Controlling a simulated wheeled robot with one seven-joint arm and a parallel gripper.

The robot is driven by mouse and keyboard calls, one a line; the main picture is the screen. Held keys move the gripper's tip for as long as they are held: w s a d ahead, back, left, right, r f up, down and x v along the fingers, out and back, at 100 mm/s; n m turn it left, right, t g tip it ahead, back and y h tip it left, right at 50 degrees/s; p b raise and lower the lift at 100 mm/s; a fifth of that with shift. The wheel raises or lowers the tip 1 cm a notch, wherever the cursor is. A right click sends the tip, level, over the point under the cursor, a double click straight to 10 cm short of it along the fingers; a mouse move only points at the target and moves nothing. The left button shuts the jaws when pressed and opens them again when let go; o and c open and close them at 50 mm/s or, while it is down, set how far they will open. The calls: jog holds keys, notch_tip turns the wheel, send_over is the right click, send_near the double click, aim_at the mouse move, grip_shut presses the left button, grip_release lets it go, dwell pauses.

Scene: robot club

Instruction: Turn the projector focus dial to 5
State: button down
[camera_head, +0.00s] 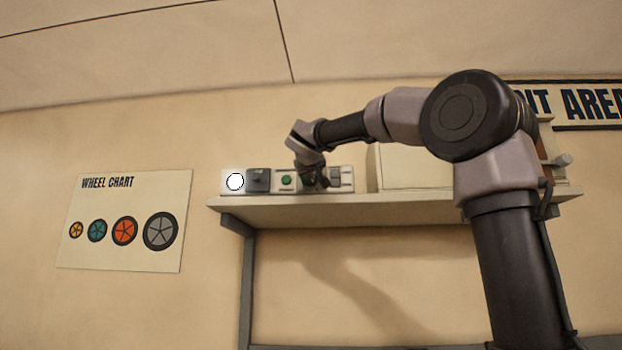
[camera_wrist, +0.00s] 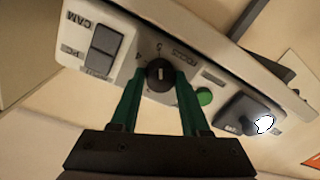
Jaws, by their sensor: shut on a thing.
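The focus dial (camera_wrist: 160,74) is a round black knob with a pale pointer mark, set in a white control panel (camera_wrist: 133,53). Small digits and lettering stand around it, but the pointer's exact number is too small to tell. My gripper (camera_wrist: 161,83) has its two green fingers closed on either side of the dial, touching it. In the head view my gripper (camera_head: 312,178) reaches down to the panel (camera_head: 273,183) on the shelf and hides the dial there.
A green button (camera_head: 286,180) and a dark block (camera_head: 258,181) with a bright white disc (camera_head: 235,182) are left of my gripper. Switches labelled CAM and PC (camera_wrist: 102,48) are on the dial's other side. The panel stands on a shelf (camera_head: 350,207). A wheel chart (camera_head: 105,258) hangs at left.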

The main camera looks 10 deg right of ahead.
jog(key=shift+f+m, duration=0.15)
jog(key=shift+m, duration=0.15)
dwell(0.4)
jog(key=shift+c, duration=1.9)
grip_release()
jog(key=v, duration=1)
jog(key=shift+s, duration=0.4)
